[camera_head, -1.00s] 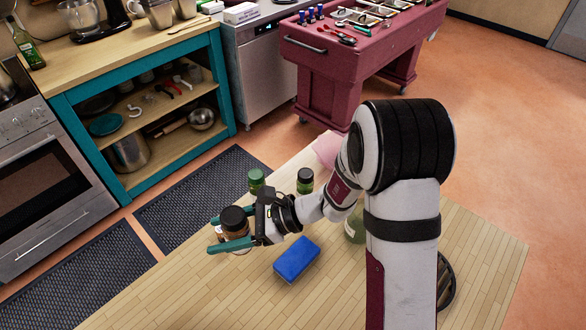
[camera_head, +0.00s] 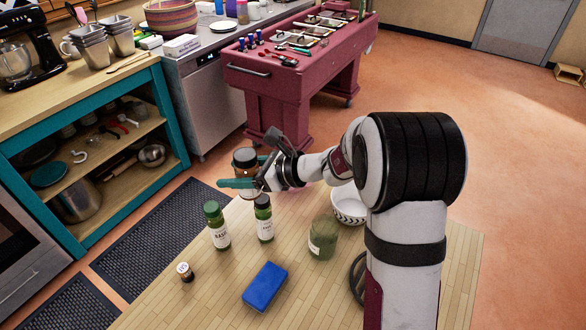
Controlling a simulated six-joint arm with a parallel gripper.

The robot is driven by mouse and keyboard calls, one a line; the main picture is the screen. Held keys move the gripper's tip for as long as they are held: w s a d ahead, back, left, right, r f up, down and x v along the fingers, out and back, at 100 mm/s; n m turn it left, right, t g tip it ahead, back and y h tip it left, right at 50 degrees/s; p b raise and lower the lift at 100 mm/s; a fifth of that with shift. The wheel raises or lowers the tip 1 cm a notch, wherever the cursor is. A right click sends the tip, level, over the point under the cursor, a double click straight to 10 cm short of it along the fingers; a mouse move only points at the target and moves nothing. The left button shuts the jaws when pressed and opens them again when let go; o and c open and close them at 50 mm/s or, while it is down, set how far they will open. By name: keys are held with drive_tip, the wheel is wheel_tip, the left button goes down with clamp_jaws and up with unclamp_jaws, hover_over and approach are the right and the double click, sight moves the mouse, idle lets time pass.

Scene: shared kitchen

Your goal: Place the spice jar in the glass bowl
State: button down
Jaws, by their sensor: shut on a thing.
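My gripper (camera_head: 246,184) is shut on a brown jar with a black lid (camera_head: 245,161), which I take for the spice jar. It holds the jar upright, above the far left part of the wooden table. No clear glass bowl can be made out. A white bowl with a black pattern (camera_head: 347,209) stands on the table to the right of my gripper, partly behind my arm. Whether it is the task's bowl I cannot tell.
Two green bottles (camera_head: 217,228) (camera_head: 263,220) stand below the held jar. A large greenish jar (camera_head: 323,240), a blue block (camera_head: 265,286) and a tiny jar (camera_head: 186,272) are on the wooden table (camera_head: 215,290). A dark round thing (camera_head: 357,270) is partly hidden by my arm.

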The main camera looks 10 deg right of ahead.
drive_tip(key=w+d+m+t+h, duration=0.2)
drive_tip(key=w+d+m+h, duration=0.1)
drive_tip(key=d, duration=0.6)
drive_tip(key=w+d+m+t+h, duration=0.2)
drive_tip(key=w+d+m+h, duration=0.1)
drive_tip(key=d, duration=0.6)
drive_tip(key=w+d+m+t+h, duration=0.2)
drive_tip(key=w+d+m+h, duration=0.15)
drive_tip(key=d, duration=0.55)
drive_tip(key=shift+w+a+f, duration=1.25)
drive_tip(key=shift+a+f, duration=0.25)
drive_tip(key=shift+f, duration=1.1)
drive_tip(key=shift+w+a+f, duration=1.25)
drive_tip(key=shift+a+f, duration=0.3)
drive_tip(key=shift+f, duration=1.05)
drive_tip(key=shift+w+a+f, duration=1.25)
drive_tip(key=shift+a+f, duration=0.25)
drive_tip(key=shift+f, duration=1.1)
drive_tip(key=shift+f, duration=0.2)
drive_tip(key=shift+c, duration=0.5)
unclamp_jaws()
